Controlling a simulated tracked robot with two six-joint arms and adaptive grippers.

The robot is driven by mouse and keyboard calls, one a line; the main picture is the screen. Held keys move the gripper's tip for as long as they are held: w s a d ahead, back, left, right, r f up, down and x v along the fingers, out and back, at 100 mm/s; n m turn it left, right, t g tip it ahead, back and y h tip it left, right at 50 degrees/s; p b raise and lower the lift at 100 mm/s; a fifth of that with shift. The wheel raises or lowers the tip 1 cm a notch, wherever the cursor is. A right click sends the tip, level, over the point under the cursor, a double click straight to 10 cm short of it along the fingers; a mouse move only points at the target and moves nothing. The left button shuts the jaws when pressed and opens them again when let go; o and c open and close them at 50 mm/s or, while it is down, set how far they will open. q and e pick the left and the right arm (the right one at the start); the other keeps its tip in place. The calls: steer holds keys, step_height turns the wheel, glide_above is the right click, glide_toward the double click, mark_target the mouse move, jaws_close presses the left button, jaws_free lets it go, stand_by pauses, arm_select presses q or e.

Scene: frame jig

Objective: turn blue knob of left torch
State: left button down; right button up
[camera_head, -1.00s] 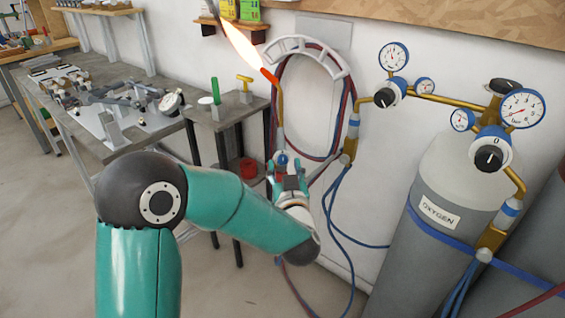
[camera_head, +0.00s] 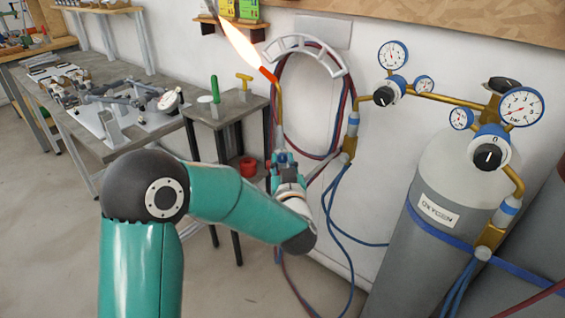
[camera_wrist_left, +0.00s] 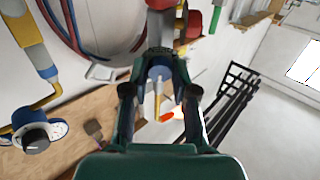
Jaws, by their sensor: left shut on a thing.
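The left torch has a brass tube (camera_head: 279,106) with a glowing orange tip, and a long flame points up and left from it. Its blue knob (camera_wrist_left: 158,73) shows between the fingers of my left gripper (camera_wrist_left: 158,88) in the left wrist view. My left gripper, at the torch's lower body in the head view (camera_head: 284,164), is shut on the blue knob. The fingers hide most of the knob in the head view. A red part (camera_head: 268,164) of the torch sits beside the fingers. My right gripper is not in view.
A grey oxygen cylinder (camera_head: 440,180) with gauges stands at right. A small side table (camera_head: 230,108) and a workbench (camera_head: 115,150) stand left.

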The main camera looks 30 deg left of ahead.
arm_select(q)
steer(key=shift+d+f+n+b, duration=0.1)
steer(key=shift+f+n+b, duration=0.1)
steer(key=shift+n+b, duration=0.9)
steer(key=n+b, duration=0.3)
steer(key=shift+g+b, duration=0.3)
steer(key=shift+b, duration=0.1)
steer(key=n+b, duration=0.2)
steer(key=shift+n, duration=0.4)
steer(key=shift+r+n+g+y+b, duration=0.15)
steer(key=shift+n+g+y+b, duration=0.15)
steer(key=shift+n+b, duration=0.65)
steer(key=shift+n, duration=0.45)
steer(key=c, duration=0.9)
jaws_free()
